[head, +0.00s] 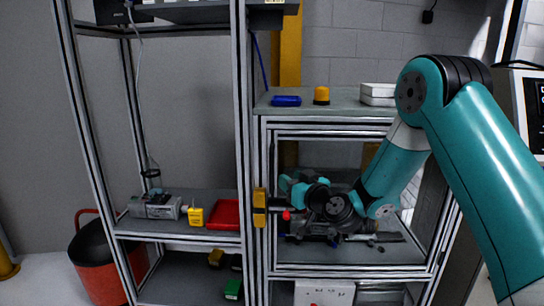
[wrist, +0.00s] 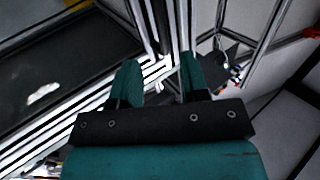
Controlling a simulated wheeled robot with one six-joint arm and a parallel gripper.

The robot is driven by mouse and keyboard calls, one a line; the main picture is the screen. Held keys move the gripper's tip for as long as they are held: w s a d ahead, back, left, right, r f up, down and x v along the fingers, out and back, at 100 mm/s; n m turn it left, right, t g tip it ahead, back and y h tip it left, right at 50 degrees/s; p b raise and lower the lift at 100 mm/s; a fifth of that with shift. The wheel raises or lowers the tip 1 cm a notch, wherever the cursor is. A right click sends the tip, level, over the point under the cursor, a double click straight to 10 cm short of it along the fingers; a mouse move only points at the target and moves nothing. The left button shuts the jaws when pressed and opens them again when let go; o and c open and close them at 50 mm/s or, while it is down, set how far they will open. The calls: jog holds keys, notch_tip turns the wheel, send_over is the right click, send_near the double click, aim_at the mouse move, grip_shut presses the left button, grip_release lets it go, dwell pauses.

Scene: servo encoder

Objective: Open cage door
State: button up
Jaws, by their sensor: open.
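The cage door (head: 350,267) is an aluminium-framed clear panel on the lower right cabinet in the head view. It looks shut, flush with the cabinet frame. A yellow and black latch (head: 260,208) sits on the left post, with a black part and a red knob (head: 286,215) reaching right. My gripper (head: 291,186) is in front of the door's left part, close to the latch. In the wrist view its two teal fingers (wrist: 160,76) are apart, with metal profiles behind them and nothing clearly held. Contact with the door cannot be told.
An open shelf rack on the left holds a grey motor-like unit (head: 156,206), a yellow box (head: 196,216) and a red tray (head: 225,214). A blue item (head: 286,100) and an orange beacon (head: 321,96) stand on the cabinet top. A red and black bucket (head: 97,265) stands at far left.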

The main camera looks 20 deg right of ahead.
aim_at(273, 168)
jog(key=p+x, duration=0.5)
jog(key=x, duration=0.4)
jog(key=shift+w+r, duration=0.1)
jog(key=shift+w, duration=0.05)
jog(key=shift+w+a, duration=0.15)
jog(key=shift+w, duration=0.45)
grip_shut()
